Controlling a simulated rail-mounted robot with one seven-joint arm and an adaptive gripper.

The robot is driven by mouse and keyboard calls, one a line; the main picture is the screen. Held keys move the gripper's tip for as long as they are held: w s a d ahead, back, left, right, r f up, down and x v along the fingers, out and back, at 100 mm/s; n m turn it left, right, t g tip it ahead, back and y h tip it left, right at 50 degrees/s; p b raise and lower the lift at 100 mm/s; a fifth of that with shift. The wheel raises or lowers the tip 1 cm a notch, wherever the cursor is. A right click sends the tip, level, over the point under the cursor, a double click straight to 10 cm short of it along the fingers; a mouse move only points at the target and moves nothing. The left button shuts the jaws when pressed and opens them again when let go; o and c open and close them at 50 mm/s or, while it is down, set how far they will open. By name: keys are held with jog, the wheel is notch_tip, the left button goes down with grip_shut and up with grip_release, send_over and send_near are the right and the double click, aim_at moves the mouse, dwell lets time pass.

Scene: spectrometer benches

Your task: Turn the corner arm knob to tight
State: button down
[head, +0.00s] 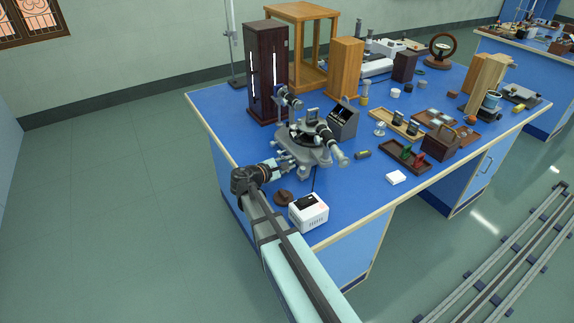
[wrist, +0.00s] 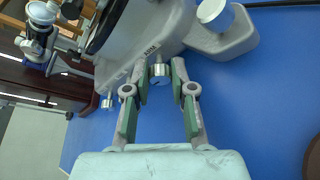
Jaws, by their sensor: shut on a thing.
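The spectrometer (head: 308,150) stands near the left corner of the blue bench, a grey base with telescope tubes on top. My gripper (head: 287,163) reaches its near left side. In the wrist view, the corner arm knob (wrist: 159,70) is a small silver cylinder on the grey casting, beside lettering that seems to read "ARM". My gripper (wrist: 160,82) has its green-padded fingertips on either side of this knob and is shut on it. Another small silver knob (wrist: 107,102) sits to the left, clear of the fingers. The knob's tight or loose setting cannot be read.
A large silver screw (wrist: 215,14) stands right of the fingers. A white box (head: 308,212) and a brown round piece (head: 284,197) lie close to my arm. A dark wooden cabinet (head: 266,75) stands behind the spectrometer. Bare blue bench lies below the knob.

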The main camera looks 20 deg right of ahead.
jog(key=c, duration=1)
grip_release()
jog(key=v, duration=1.2)
